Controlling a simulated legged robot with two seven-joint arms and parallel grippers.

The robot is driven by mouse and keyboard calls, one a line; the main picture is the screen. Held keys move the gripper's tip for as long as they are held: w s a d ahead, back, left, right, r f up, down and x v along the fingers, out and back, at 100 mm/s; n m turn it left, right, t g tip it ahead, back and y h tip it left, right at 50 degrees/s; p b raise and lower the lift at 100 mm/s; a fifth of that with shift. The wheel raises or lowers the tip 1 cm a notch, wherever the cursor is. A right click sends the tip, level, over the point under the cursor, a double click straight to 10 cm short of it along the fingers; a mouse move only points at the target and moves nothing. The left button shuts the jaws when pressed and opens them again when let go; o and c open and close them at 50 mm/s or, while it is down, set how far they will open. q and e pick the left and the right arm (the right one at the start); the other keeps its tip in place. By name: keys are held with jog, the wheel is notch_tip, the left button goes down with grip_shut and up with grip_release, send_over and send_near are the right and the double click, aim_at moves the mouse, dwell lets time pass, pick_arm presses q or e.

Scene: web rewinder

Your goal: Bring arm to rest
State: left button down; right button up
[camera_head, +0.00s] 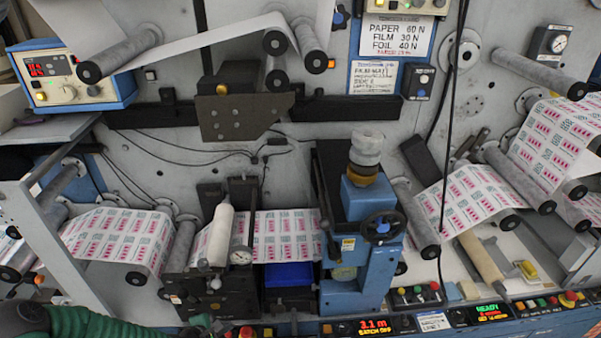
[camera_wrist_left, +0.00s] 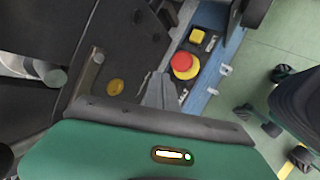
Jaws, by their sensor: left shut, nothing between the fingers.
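My left arm with its green sleeve (camera_head: 95,322) comes in low at the lower left of the head view. The left gripper (camera_head: 215,325) is small and partly lost against the dark machine base at the bottom edge. In the left wrist view the left gripper (camera_wrist_left: 160,88) has its grey fingers together, with nothing between them. A red mushroom button (camera_wrist_left: 185,66) shows just beyond the fingertips; I cannot tell the exact gap. My right gripper is in neither view.
The printed web (camera_head: 120,235) runs over several rollers. A blue press unit (camera_head: 362,235) with a black handwheel (camera_head: 383,227) stands mid-machine. A control panel (camera_head: 375,326) with displays and buttons lines the front edge.

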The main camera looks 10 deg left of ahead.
pick_arm(q)
jog(key=s+d+r+m+g+y+b, duration=0.1)
jog(key=s+d+r+m+b, duration=0.3)
jog(key=m, duration=0.7)
jog(key=s+d+r+m+g+y+b, duration=0.1)
jog(key=s+d+r+m+g+b, duration=0.3)
jog(key=s+d+m, duration=0.3)
jog(key=s+r+m, duration=0.1)
jog(key=s+m, duration=0.1)
jog(key=m, duration=0.2)
jog(key=shift+s+m+g, duration=0.3)
jog(key=shift+a, duration=0.1)
jog(key=shift+a, duration=0.35)
